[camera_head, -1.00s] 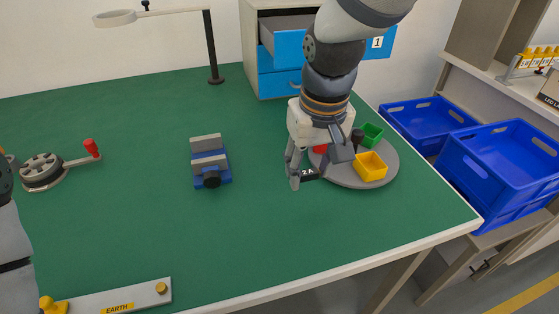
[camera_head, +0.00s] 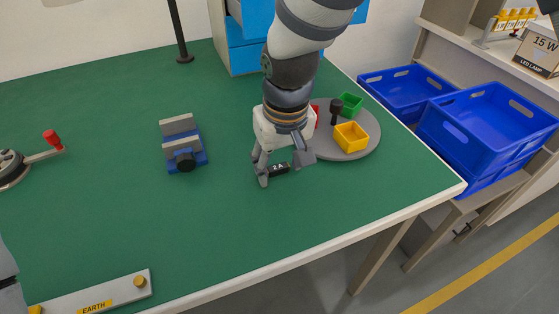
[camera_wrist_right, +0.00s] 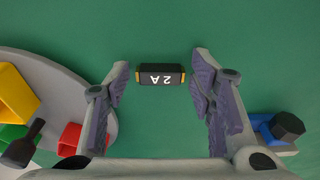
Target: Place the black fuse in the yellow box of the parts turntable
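The black fuse (camera_head: 280,168), marked "2 A", lies crosswise between the fingertips of my right gripper (camera_head: 281,171). In the right wrist view the fuse (camera_wrist_right: 160,75) spans most of the space between the fingers, with only thin slivers of green at its ends. The grey parts turntable (camera_head: 366,144) is behind and to the right of the fuse. Its yellow box (camera_head: 351,137) faces the front right and looks empty. My left gripper is outside the view; only a bit of arm shows at the left edge.
The turntable also carries a green box (camera_head: 350,105), a red box partly hidden by my arm, and a black knob (camera_head: 336,107). A blue and grey vise (camera_head: 184,148) stands to the left. An EARTH plate (camera_head: 95,298) lies in front. Green tabletop around the gripper is clear.

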